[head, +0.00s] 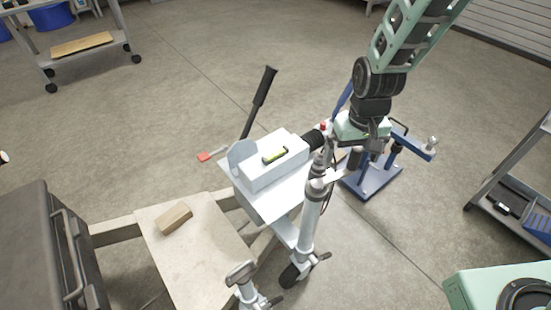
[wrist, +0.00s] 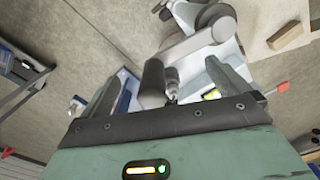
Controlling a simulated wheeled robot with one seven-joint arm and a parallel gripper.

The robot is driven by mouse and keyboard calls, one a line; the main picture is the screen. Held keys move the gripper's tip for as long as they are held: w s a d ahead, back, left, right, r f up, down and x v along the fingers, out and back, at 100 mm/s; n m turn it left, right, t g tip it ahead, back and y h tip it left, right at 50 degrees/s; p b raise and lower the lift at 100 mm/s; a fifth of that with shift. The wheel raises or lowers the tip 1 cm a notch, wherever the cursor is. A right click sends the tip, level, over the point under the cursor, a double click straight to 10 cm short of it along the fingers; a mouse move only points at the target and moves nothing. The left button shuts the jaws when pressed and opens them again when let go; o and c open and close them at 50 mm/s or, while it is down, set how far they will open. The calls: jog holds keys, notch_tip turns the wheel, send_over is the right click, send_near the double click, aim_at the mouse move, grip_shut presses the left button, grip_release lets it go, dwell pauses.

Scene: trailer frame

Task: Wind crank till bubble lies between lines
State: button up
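The crank is a light grey arm (head: 336,176) on top of the upright silver jack post (head: 311,212), with a dark grip (head: 355,158) at its outer end. My gripper (head: 367,147) is just above that grip in the head view. In the wrist view, my gripper's fingers (wrist: 162,73) are spread, and the crank's dark grip (wrist: 152,84) stands between them with gaps on both sides. The yellow-green level vial (head: 275,155) lies on the white box of the trailer. Its bubble and lines are too small to read. Part of the vial shows in the wrist view (wrist: 211,93).
A black lever (head: 262,88) rises from the white box. A wood block (head: 174,217) lies on the trailer's board (head: 190,255). A blue stand (head: 372,180) is behind the crank. A cart (head: 520,190) stands at right, a dark cabinet (head: 45,245) at left.

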jog(key=shift+r+p, duration=3.8)
jog(key=shift+r, duration=0.25)
jog(key=shift+f, duration=0.1)
jog(key=s+a+r+n, duration=0.2)
jog(key=s+r+n, duration=0.1)
jog(key=s+r, duration=0.5)
jog(key=s+a+r+n+p, duration=0.1)
jog(key=s+a+r+n, duration=0.2)
jog(key=s+r, duration=0.5)
jog(key=s, duration=0.6)
jog(key=shift+y, duration=0.3)
jog(key=shift+s+a, duration=0.1)
